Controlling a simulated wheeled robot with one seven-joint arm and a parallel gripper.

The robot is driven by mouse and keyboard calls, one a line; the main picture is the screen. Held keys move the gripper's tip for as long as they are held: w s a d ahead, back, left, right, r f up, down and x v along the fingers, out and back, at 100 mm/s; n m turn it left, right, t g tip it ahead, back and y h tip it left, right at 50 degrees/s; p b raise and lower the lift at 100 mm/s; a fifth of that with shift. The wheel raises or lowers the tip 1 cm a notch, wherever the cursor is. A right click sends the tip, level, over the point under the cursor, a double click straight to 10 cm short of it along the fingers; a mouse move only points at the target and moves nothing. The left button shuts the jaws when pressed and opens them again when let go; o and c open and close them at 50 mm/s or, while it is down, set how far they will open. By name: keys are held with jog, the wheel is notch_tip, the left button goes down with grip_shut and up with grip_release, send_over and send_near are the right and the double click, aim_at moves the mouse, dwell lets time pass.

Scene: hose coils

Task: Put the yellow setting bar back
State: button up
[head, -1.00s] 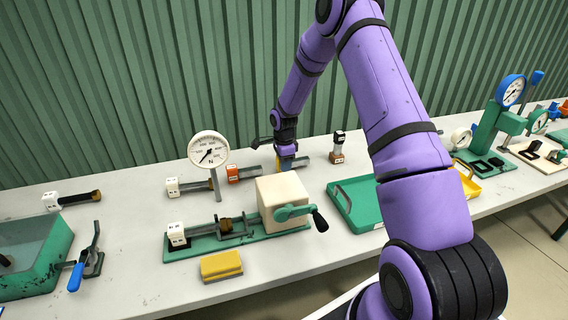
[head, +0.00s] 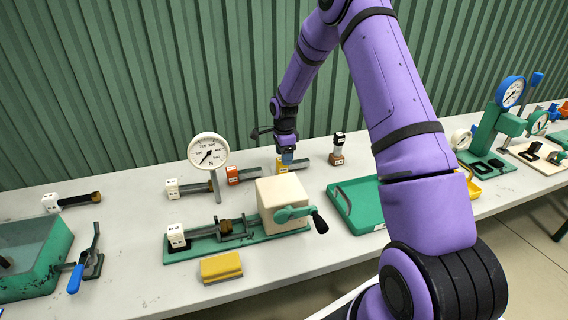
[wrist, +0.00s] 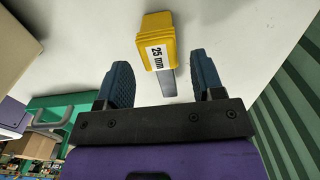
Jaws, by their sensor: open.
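The yellow setting bar (head: 281,166) lies on the table behind the cream box, its yellow block to the left and its grey bar to the right. In the wrist view the yellow block (wrist: 157,42) shows a "25 mm" label. Its grey bar (wrist: 168,83) points back toward the palm. My gripper (head: 287,158) is just above the bar. In the wrist view my gripper (wrist: 161,68) is open, with a blue finger on either side of the bar and clear gaps. The yellow block is beyond the fingertips.
An orange-ended bar (head: 233,175) and a white-ended bar (head: 172,188) lie to the left, by a dial gauge (head: 208,151). A dark-topped block (head: 338,148) stands to the right. The cream box (head: 283,202) on a green fixture and a green tray (head: 336,205) are in front.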

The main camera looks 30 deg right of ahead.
notch_tip(320, 180, up, 8)
jog(key=shift+f, duration=0.25)
jog(key=s+a+r+n+t, duration=0.1)
jog(key=s+a+r+n, duration=0.35)
jog(key=s+r, duration=0.55)
jog(key=s+a+r+n+t, duration=0.1)
jog(key=s+a+r+n, duration=0.35)
jog(key=r, duration=0.85)
jog(key=s+a+r+n+t, duration=0.1)
jog(key=s+n, duration=0.4)
jog(key=s, duration=0.8)
jog(key=s+a+r+n+t, duration=0.1)
jog(key=s+n, duration=0.5)
jog(key=s, duration=0.7)
jog(key=shift+s+r+t, duration=0.3)
jog(key=shift+r+t, duration=0.3)
jog(key=shift+r, duration=0.8)
